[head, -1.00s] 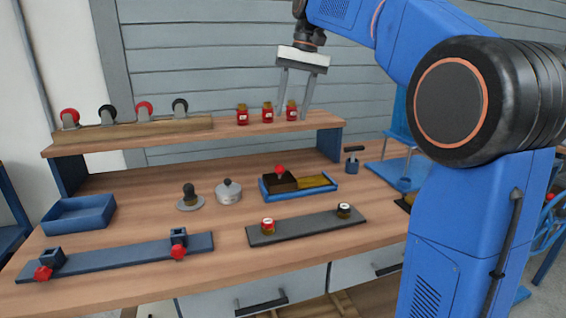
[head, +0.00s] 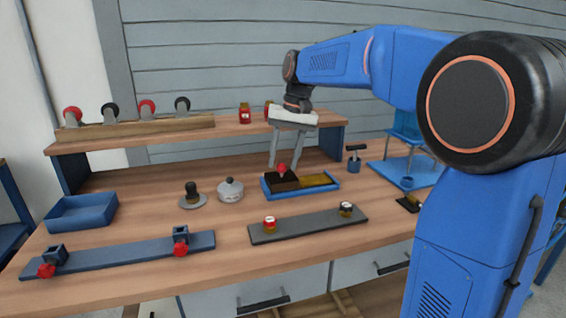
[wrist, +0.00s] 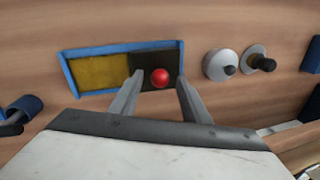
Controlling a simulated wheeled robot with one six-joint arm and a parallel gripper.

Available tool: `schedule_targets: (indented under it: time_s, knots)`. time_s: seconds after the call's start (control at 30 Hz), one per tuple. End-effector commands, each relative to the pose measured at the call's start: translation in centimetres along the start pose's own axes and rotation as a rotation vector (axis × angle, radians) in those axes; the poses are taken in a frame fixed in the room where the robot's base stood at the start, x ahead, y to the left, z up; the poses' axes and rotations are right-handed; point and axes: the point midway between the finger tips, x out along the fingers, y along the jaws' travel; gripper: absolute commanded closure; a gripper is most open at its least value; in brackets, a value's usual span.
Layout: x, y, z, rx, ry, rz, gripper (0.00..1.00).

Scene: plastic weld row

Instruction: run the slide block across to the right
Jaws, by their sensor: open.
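The slide block (head: 283,183) is a dark brown block with a red knob (head: 281,168) on top. It sits at the left end of a blue-rimmed tray (head: 272,196) in the head view, with the yellow bare floor of the tray (head: 318,180) to its right. My gripper (head: 285,165) is open, pointing down, with its fingers close by the knob. In the wrist view the red knob (wrist: 160,78) shows between and just beyond the open fingertips (wrist: 158,82), and the yellow floor (wrist: 103,72) lies to the left. I cannot tell whether the fingers touch the block.
A grey lidded pot (head: 231,190) and a dark-knobbed piece (head: 192,196) stand left of the tray. A grey strip (head: 308,225) with two small jars lies in front. A shelf (head: 215,130) with jars runs behind. A blue-based tool (head: 354,160) stands to the right.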

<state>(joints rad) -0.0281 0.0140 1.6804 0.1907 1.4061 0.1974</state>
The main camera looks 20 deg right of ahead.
Motion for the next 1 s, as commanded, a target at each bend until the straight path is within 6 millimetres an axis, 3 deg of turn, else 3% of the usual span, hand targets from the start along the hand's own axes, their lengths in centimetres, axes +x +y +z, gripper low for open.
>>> schedule_targets:
  time_s: [0.43,0.47,0.63,0.83,1.0]
  knots:
    - [1.1,0.0,0.0,0.0,0.0,0.0,0.57]
    - [1.1,0.0,0.0,0.0,0.0,0.0,0.6]
    - [1.1,0.0,0.0,0.0,0.0,0.0,1.0]
    - [1.0,0.3,-0.1,0.001,0.0,0.0,1.0]
    - [0.6,2.6,-0.6,0.004,0.0,0.0,1.0]
